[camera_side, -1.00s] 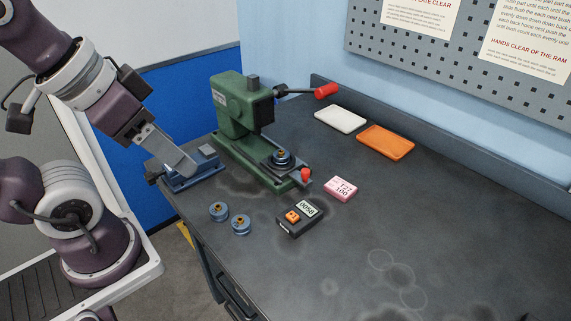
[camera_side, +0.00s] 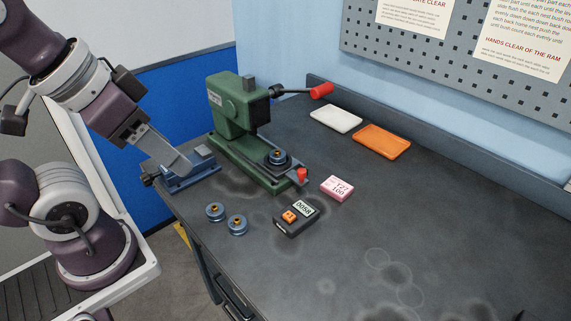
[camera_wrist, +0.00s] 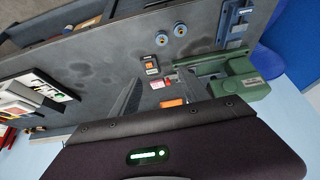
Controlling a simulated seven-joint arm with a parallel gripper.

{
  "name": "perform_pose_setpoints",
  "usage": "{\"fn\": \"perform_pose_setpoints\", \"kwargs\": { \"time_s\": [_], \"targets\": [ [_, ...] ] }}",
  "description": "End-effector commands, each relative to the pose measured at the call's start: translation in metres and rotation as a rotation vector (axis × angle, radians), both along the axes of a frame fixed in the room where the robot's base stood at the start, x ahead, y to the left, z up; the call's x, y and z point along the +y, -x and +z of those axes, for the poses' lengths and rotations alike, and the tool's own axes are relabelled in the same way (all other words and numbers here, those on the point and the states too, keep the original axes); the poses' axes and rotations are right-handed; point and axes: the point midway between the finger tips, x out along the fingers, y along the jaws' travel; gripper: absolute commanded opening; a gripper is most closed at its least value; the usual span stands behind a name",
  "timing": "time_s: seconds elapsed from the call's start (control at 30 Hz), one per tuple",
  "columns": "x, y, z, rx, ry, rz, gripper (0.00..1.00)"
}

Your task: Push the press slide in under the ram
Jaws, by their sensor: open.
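The green press (camera_side: 229,103) stands near the table's left back edge, its lever up to the right with a red grip. It also shows in the wrist view (camera_wrist: 240,86). Its slide (camera_side: 288,171) sticks out in front of the ram, with a red knob (camera_side: 302,174) at its outer end and a dark blue round part (camera_side: 277,157) on it. In the wrist view the red knob (camera_wrist: 168,82) shows near the finger. My gripper (camera_side: 181,161) is open, to the left of the press, in front of the blue vise-like fixture. It appears apart from the slide.
A blue fixture (camera_side: 192,171) is left of the press. White (camera_side: 336,119) and orange (camera_side: 382,140) trays are behind.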

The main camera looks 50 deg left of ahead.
Motion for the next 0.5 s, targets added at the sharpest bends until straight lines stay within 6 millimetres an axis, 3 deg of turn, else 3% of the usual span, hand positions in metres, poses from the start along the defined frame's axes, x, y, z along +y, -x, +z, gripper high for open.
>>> {"fn": "perform_pose_setpoints", "kwargs": {
  "time_s": [0.07,0.13,0.23,0.4,0.5],
  "targets": [
    [-0.001,-0.009,0.003,0.017,0.029,0.018,0.41],
    [-0.002,-0.032,0.005,0.058,0.093,0.075,0.41],
    [-0.005,-0.089,-0.003,0.144,0.183,0.234,0.41],
    [-0.014,-0.187,-0.060,0.211,0.164,0.552,0.41],
    [-0.019,-0.226,-0.095,0.173,0.103,0.681,0.41]
  ]
}}
